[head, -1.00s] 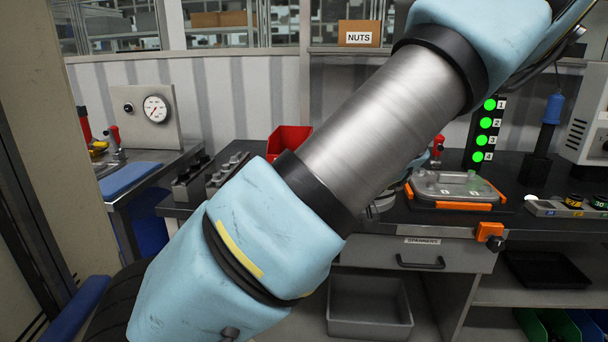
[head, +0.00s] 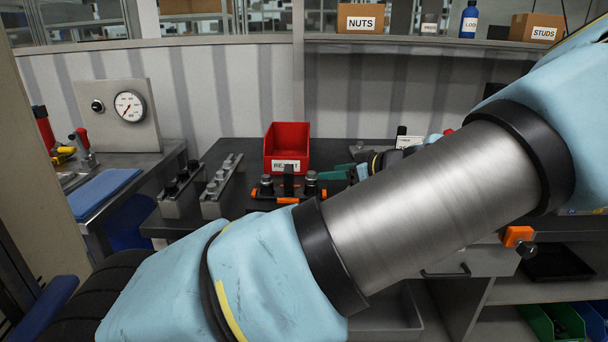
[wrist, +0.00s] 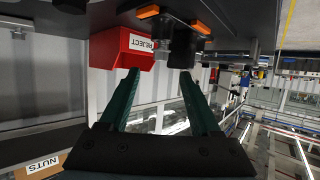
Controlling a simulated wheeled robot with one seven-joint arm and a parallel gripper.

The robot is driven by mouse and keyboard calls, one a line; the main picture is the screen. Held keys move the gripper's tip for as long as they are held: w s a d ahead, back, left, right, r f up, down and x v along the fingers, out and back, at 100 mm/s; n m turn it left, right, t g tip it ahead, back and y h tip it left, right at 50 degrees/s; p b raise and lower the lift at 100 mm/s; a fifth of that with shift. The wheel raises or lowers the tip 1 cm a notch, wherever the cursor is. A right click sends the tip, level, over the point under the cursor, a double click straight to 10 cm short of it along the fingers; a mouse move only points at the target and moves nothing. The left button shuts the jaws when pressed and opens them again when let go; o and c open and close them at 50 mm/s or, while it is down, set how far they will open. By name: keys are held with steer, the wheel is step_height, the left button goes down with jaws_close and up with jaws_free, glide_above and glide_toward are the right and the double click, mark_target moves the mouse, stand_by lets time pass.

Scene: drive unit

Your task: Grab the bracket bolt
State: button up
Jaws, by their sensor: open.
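A dark fixture with orange clamps (head: 289,190) stands on the black worktop, with upright round-topped pieces on it. The bracket bolt may be one of these, but I cannot tell which. In the wrist view, which is upside down, a dark cylindrical piece (wrist: 182,50) shows just beyond my fingertips. My gripper (wrist: 160,74) is open, with two green fingers apart and nothing held between them. In the head view my gripper (head: 338,172) is just right of the fixture, partly hidden by my arm.
A red REJECT bin (head: 287,146) stands right behind the fixture. Two grey racks (head: 221,186) with dark pieces are to its left. A gauge panel (head: 120,112) stands at the far left. My arm covers much of the right worktop.

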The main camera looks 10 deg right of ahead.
mark_target(313, 173)
steer(key=p+x, duration=0.1)
steer(key=x, duration=0.3)
steer(key=shift+w+a, duration=0.25)
steer(key=p+x, duration=0.2)
steer(key=x, duration=0.1)
steer(key=shift+w+a+f+p, duration=0.15)
steer(key=shift+w+p, duration=0.05)
steer(key=shift+p, duration=0.1)
steer(key=shift+w+a+f, duration=0.2)
steer(key=shift+w+f, duration=0.1)
steer(key=shift+f, duration=0.1)
jaws_close()
